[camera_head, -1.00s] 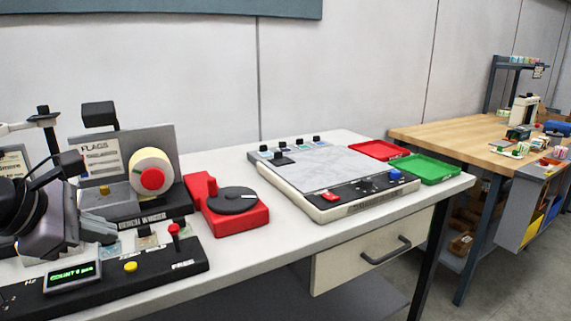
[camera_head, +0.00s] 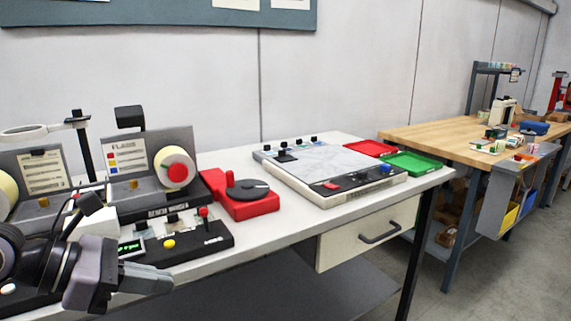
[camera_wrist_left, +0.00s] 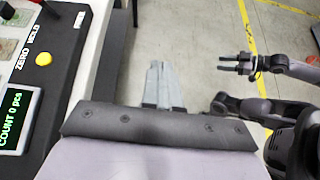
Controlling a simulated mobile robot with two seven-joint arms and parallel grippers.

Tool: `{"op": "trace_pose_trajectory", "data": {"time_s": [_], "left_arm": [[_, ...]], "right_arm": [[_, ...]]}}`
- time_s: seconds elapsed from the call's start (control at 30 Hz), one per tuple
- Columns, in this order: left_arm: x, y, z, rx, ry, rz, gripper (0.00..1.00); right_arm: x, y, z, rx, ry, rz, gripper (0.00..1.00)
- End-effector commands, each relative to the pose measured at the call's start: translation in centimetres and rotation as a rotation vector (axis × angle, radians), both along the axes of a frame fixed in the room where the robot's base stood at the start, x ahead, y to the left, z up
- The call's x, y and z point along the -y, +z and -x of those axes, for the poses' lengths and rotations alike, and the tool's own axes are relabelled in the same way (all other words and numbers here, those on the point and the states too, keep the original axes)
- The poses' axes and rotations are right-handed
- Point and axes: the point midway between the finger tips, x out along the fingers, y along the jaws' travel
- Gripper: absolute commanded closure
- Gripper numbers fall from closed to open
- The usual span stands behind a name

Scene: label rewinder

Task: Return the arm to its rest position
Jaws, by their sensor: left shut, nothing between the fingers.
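My left gripper (camera_head: 165,280) is in front of the bench rewinder (camera_head: 200,245) at the lower left of the head view. In the left wrist view its fingers (camera_wrist_left: 163,85) are together and empty, over the gap beside the table's front edge. The rewinder's black base carries a green count display (camera_wrist_left: 15,120), a yellow button (camera_wrist_left: 43,59) and a red-knobbed lever (camera_head: 204,212). My right gripper (camera_wrist_left: 237,64) shows at the upper right of the left wrist view, its two fingers apart with nothing between them, over the floor. It is not in the head view.
A red unit with a black disc (camera_head: 249,190) stands right of the rewinder. A flat grey-topped device (camera_head: 330,165), a red tray (camera_head: 370,147) and a green tray (camera_head: 415,163) are farther right. Open floor (camera_wrist_left: 285,45) lies in front of the table (camera_head: 290,222).

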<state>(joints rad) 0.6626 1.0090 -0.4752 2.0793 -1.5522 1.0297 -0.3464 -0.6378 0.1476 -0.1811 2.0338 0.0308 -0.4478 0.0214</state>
Motion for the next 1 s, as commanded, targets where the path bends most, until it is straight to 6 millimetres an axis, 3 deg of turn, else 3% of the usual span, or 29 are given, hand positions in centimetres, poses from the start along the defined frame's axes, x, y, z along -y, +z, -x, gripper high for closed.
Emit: {"op": "trace_pose_trajectory", "data": {"time_s": [0.1,0.2,0.33,0.47,0.57,0.7,0.77,0.9,0.93,1.0], "left_arm": [[4.0,0.2,1.5,-0.178,-0.016,0.322,1.00],[6.1,0.8,2.2,-0.346,0.019,0.608,1.00],[6.8,1.2,2.0,-0.581,0.121,0.975,1.00],[5.7,0.0,1.0,-0.826,0.292,1.325,1.00],[4.0,-2.6,0.3,-1.016,0.469,1.581,1.00],[1.3,-8.6,0.7,-1.279,0.785,1.909,1.00],[0.2,-11.8,1.7,-1.385,0.943,2.037,1.00],[-1.3,-19.6,6.1,-1.606,1.344,2.285,1.00],[-1.5,-21.1,7.2,1.600,-1.389,-2.262,1.00],[-1.6,-23.9,9.9,1.496,-1.397,-2.091,1.00]], "right_arm": [[0.2,1.1,-0.2,0.008,-0.001,0.005,0.57],[0.3,1.4,-0.1,0.009,0.000,0.008,0.57],[0.5,1.8,0.0,0.005,-0.002,0.015,0.57],[0.7,2.5,0.1,0.008,-0.004,0.020,0.57],[0.9,2.8,0.3,0.008,-0.005,0.024,0.57],[1.1,3.2,0.7,-0.001,-0.007,0.031,0.57],[1.1,3.5,0.7,0.001,-0.007,0.032,0.57],[1.1,4.4,0.6,0.010,-0.008,0.031,0.57],[1.1,4.5,0.6,0.013,-0.009,0.031,0.57],[1.1,4.6,0.7,0.010,-0.011,0.031,0.57]]}}
